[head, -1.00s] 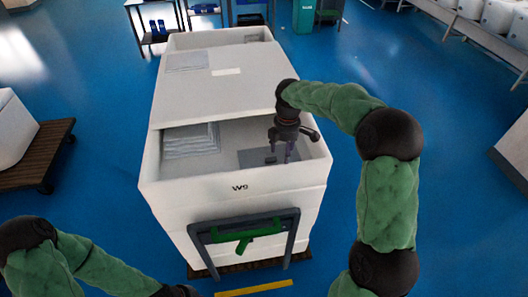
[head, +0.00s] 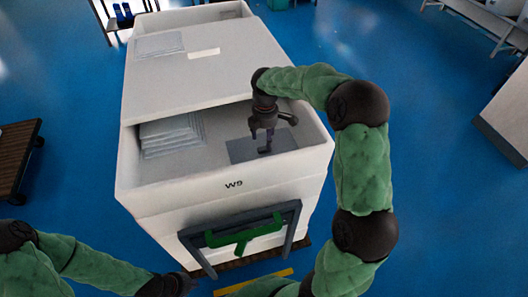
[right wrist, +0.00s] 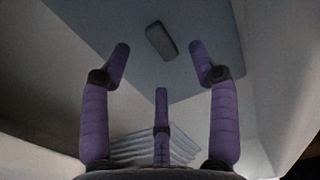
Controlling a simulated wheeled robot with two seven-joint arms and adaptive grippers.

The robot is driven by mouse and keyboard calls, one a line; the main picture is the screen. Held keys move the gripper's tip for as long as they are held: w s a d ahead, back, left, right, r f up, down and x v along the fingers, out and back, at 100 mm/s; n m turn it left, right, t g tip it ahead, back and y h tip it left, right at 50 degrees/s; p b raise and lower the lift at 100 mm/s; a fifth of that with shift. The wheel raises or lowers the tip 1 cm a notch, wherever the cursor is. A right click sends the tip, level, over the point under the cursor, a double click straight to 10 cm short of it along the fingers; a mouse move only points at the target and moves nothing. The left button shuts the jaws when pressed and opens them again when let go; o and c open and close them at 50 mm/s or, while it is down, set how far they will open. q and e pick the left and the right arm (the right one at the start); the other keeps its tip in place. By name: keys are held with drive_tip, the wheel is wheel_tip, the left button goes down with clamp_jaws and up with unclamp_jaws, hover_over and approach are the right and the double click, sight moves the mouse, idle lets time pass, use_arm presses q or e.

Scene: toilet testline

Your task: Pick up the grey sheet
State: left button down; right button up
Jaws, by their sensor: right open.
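The grey sheet (head: 240,150) is a flat, dark grey rectangle lying in the open front of the white bin marked W9. In the right wrist view the sheet (right wrist: 212,30) fills the upper middle, with a small dark oblong piece (right wrist: 160,41) on it. My right gripper (head: 264,148) points down over the sheet. Its purple fingers (right wrist: 160,65) are spread, with nothing between them. I cannot tell how far the tips are above the sheet. My left gripper (head: 178,285) is low in front of the bin; its fingers cannot be made out.
The white bin (head: 150,195) has raised walls and a lid panel (head: 190,80) over its rear. A stack of pale sheets (head: 170,135) lies at the left inside. A dark frame with a green handle (head: 243,237) is on the bin's front. Blue floor lies around it.

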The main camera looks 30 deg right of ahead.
sight(264, 147)
drive_tip(key=shift+w+a+f+b, duration=0.1)
drive_tip(key=shift+w+f+b, duration=0.1)
drive_tip(key=shift+f, duration=1.15)
drive_tip(key=shift+w+f+b, duration=0.1)
drive_tip(key=shift+f+b, duration=0.1)
drive_tip(key=shift+f, duration=1.15)
drive_tip(key=shift+s, duration=0.1)
clamp_jaws()
